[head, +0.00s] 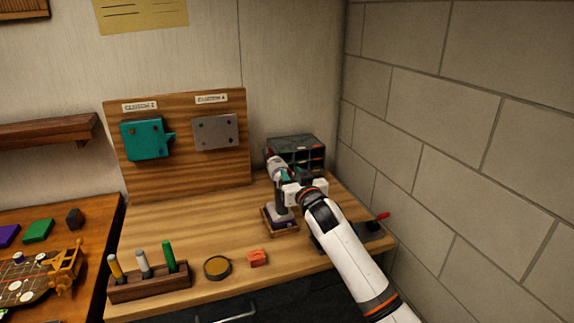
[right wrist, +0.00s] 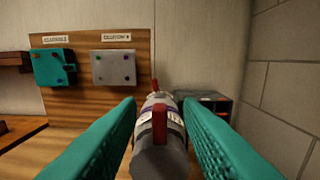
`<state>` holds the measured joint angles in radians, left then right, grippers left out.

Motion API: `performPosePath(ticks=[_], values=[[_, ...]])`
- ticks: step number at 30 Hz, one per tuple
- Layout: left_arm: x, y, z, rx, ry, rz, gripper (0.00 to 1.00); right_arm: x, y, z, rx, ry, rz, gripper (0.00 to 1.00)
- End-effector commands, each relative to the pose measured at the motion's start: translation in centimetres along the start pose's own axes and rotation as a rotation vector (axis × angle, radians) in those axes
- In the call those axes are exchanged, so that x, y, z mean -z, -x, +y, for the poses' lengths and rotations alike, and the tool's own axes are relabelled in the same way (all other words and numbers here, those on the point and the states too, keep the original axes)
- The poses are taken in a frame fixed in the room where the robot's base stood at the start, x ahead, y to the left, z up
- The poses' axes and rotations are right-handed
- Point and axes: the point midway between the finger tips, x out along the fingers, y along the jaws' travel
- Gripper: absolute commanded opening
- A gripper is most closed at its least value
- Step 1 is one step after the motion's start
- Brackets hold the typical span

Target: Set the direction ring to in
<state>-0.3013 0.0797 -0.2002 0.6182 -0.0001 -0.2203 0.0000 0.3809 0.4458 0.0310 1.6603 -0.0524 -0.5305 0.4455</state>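A grey cylindrical tool (right wrist: 158,152) with a red strip along its top and pale and purple bands (right wrist: 158,101) fills the middle of the right wrist view. I cannot read a direction setting on it. In the head view the tool (head: 275,163) stands above a small base (head: 280,222) with a purple part, partly hidden by my gripper. My right gripper (head: 284,180) is at the tool. In the right wrist view its teal fingers (right wrist: 160,108) are apart, one on each side of the tool, with small gaps. My left gripper is not in view.
A dark drawer organizer (head: 296,148) stands behind the tool. A wooden board (head: 180,175) with two mounted boxes is at the back. A pen holder (head: 150,287), a round tin (head: 217,267) and a red block (head: 257,258) lie near the front. A block wall (head: 470,130) bounds the right.

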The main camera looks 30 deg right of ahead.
Motion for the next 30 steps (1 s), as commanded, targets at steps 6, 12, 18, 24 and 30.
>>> performPosePath(ticks=[6,12,18,24,30], values=[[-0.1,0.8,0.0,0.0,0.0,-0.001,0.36,-0.1,-3.3,0.0,0.001,0.0,0.0,0.33],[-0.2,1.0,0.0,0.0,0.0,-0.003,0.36,0.0,-4.5,0.0,-0.001,0.001,0.0,0.33],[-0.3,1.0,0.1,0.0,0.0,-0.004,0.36,0.1,-4.7,0.1,-0.001,0.001,0.0,0.33],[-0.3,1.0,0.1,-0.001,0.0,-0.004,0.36,0.1,-4.7,0.0,-0.001,0.001,0.001,0.16],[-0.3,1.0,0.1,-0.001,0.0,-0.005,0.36,0.1,-4.7,0.0,-0.001,0.001,0.001,0.0]])
